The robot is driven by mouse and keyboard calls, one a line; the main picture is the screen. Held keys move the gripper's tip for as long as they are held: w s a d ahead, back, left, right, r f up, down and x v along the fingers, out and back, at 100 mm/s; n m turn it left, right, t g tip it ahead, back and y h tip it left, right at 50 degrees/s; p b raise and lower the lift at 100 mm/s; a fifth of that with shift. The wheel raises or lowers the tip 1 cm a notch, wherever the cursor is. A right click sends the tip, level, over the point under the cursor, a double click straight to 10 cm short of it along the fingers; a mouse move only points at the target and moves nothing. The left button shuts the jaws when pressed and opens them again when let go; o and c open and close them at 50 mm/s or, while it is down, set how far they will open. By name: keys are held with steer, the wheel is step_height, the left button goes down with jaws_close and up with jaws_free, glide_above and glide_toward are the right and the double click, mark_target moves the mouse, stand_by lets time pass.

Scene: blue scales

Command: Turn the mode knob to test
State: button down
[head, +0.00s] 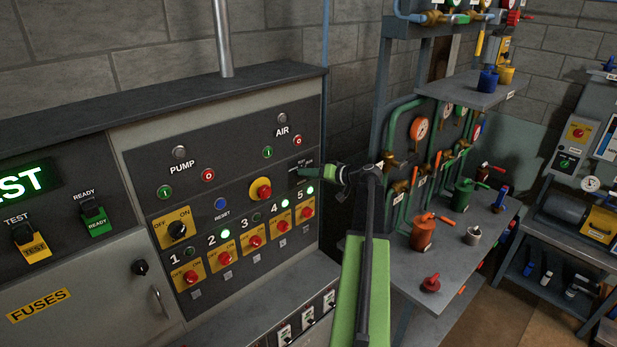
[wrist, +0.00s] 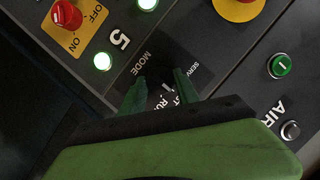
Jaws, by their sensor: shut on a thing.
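The mode knob (wrist: 167,88) is a dark knob on the dark panel. In the wrist view it sits between the two green fingers of my gripper (wrist: 159,82), which is shut on it. A light mark shows on the knob, but I cannot tell clearly which label it points at. The label MODE is beside it, with SERV and parts of two other labels, "RU" and "ST". In the head view my gripper (head: 308,173) reaches the panel's right part, below AIR, and mostly covers the knob.
A yellow-ringed red button (head: 260,189) is left of my gripper. A lit display (head: 22,183) reads "EST" at the left edge. Pipes and gauges (head: 419,129) stand right.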

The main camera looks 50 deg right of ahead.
stand_by(0.4)
steer(key=c, duration=0.9)
jaws_free()
steer(key=p+v, duration=0.5)
steer(key=v, duration=1.2)
steer(key=shift+s+r, duration=0.15)
